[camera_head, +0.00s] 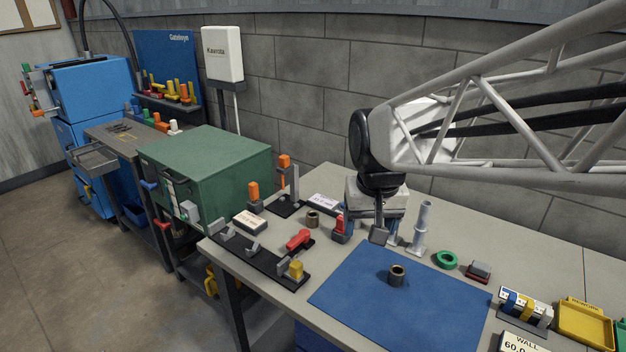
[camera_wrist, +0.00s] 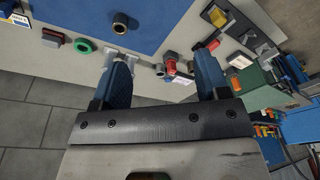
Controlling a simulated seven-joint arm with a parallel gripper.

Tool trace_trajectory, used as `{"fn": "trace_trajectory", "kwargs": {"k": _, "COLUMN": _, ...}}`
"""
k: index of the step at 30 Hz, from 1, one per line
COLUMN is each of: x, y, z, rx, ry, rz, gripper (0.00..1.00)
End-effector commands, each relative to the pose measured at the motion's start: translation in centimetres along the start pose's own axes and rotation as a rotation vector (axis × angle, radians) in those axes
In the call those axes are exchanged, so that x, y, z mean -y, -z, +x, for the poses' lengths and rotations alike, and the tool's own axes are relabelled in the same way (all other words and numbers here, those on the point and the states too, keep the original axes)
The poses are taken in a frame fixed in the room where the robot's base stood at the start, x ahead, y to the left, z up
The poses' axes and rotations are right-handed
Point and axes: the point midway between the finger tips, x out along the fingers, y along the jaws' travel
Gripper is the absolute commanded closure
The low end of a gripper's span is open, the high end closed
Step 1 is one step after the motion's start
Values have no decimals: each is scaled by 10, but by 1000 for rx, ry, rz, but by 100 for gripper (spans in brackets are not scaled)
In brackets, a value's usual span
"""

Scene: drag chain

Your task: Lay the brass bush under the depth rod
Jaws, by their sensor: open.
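A dark bush with a brownish bore (camera_head: 397,275) stands upright on the blue mat (camera_head: 350,305); it also shows in the wrist view (camera_wrist: 120,22). A similar brownish bush (camera_head: 312,218) stands on the bench farther back. I cannot tell for sure which is brass. An upright stand with an orange block (camera_head: 284,162) and a thin rod, on a black base, looks like the depth rod's holder. My gripper (camera_head: 370,228) is above the bench behind the mat, open and empty; its blue fingers (camera_wrist: 164,60) point down, apart from both bushes.
A grey tube stand (camera_head: 421,228), a green ring (camera_head: 447,259) and a red-topped block (camera_head: 479,271) stand behind the mat. A black fixture with a red clamp (camera_head: 298,239) lies to the left. A yellow tray (camera_head: 585,320) is at the right. Much of the mat is clear.

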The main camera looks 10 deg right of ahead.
Motion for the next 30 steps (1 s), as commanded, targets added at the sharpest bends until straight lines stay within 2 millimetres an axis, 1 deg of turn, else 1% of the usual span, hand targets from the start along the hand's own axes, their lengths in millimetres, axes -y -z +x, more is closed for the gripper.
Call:
{"fn": "trace_trajectory", "kwargs": {"k": 1, "x": -3, "y": -16, "z": -3, "rx": -10, "ry": 0, "rz": -5, "gripper": 31}}
{"fn": "trace_trajectory", "kwargs": {"k": 3, "x": -6, "y": -37, "z": -3, "rx": -18, "ry": 0, "rz": -16, "gripper": 31}}
{"fn": "trace_trajectory", "kwargs": {"k": 9, "x": -14, "y": -93, "z": -1, "rx": -44, "ry": -1, "rz": -42, "gripper": 31}}
{"fn": "trace_trajectory", "kwargs": {"k": 12, "x": -17, "y": -113, "z": 2, "rx": -53, "ry": -2, "rz": -52, "gripper": 31}}
{"fn": "trace_trajectory", "kwargs": {"k": 15, "x": -19, "y": -128, "z": 4, "rx": -60, "ry": -3, "rz": -60, "gripper": 31}}
{"fn": "trace_trajectory", "kwargs": {"k": 20, "x": -20, "y": -137, "z": 6, "rx": -63, "ry": -3, "rz": -66, "gripper": 31}}
{"fn": "trace_trajectory", "kwargs": {"k": 30, "x": -20, "y": -138, "z": 6, "rx": -64, "ry": -3, "rz": -66, "gripper": 31}}
